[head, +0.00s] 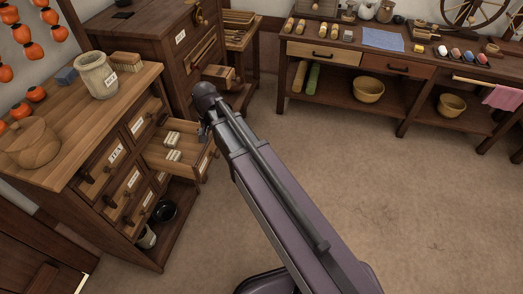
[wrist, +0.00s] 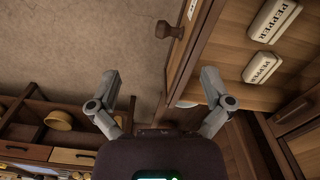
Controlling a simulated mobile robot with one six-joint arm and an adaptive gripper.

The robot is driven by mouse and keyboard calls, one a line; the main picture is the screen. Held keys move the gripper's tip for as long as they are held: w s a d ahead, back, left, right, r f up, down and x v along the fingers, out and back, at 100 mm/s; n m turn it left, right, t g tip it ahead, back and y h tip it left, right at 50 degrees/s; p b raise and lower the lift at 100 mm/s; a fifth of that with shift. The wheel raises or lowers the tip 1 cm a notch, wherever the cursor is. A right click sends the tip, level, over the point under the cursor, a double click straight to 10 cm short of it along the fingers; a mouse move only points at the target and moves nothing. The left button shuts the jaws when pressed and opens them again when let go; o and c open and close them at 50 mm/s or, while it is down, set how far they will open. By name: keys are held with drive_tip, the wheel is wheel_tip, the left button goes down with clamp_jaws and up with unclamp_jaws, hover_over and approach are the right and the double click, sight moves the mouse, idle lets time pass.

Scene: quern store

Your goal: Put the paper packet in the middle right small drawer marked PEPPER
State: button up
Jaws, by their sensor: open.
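A small wooden drawer (head: 188,169) is pulled out from the right side of the chest at the left. Two white paper packets (head: 173,139) (head: 173,155) lie in it. In the wrist view both packets (wrist: 274,18) (wrist: 262,67) read PEPPER and lie flat on the drawer's floor (wrist: 235,55). My gripper (wrist: 160,74) is open and empty, and it also shows in the head view (head: 206,130) at the drawer's front. In the wrist view the drawer front with its knob (wrist: 169,30) runs between the fingers.
A crock (head: 97,76), brush (head: 126,58) and lidded basket (head: 30,142) stand on the chest top (head: 70,118). A taller cabinet (head: 150,35) stands behind, with a drawer (head: 218,76) open. A long bench (head: 400,68) is at the back right. The floor (head: 420,200) is clear.

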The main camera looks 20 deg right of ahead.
drive_tip(key=s+d+n, duration=0.3)
drive_tip(key=s+d, duration=0.7)
drive_tip(key=d, duration=0.4)
drive_tip(key=shift+s+d, duration=0.25)
drive_tip(key=shift+s, duration=0.15)
